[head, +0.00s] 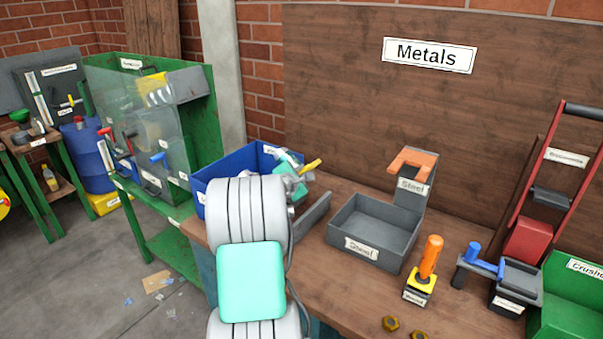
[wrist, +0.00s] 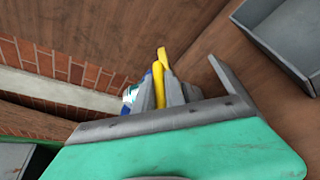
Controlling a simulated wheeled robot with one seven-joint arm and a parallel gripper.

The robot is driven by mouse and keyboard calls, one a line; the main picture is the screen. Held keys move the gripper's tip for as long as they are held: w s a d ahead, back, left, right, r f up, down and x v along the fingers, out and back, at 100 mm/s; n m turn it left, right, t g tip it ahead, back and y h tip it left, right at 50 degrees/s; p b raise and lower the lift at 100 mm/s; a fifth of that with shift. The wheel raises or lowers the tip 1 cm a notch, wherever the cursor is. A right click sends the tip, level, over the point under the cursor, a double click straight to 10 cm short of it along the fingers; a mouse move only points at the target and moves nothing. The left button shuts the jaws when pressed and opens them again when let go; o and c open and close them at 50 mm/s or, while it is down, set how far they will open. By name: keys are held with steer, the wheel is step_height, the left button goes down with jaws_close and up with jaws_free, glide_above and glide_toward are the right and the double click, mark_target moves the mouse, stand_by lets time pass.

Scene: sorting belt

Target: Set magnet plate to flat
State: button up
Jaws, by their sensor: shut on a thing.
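My gripper (head: 302,168) is at the blue bin's right side, above the bench's left part. In the wrist view (wrist: 168,92) its grey fingers are shut on a yellow handle (wrist: 158,82). The yellow handle (head: 311,165) also pokes out past the fingers in the head view. A grey plate (head: 312,218) stands tilted on its edge on the bench, just right of my arm; it seems to be the magnet plate. In the wrist view a grey slanted slab (wrist: 232,74) lies right of the fingers. My arm hides where the handle joins.
A blue bin (head: 218,170) stands behind my arm. A grey steel tray (head: 345,226) with an orange-topped post (head: 411,165) is to the right. An orange-handled tool (head: 430,258), a blue-handled device (head: 490,266) and loose nuts are farther right and in front.

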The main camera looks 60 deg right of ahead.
jaws_close()
steer(key=shift+f, duration=0.1)
stand_by(0.9)
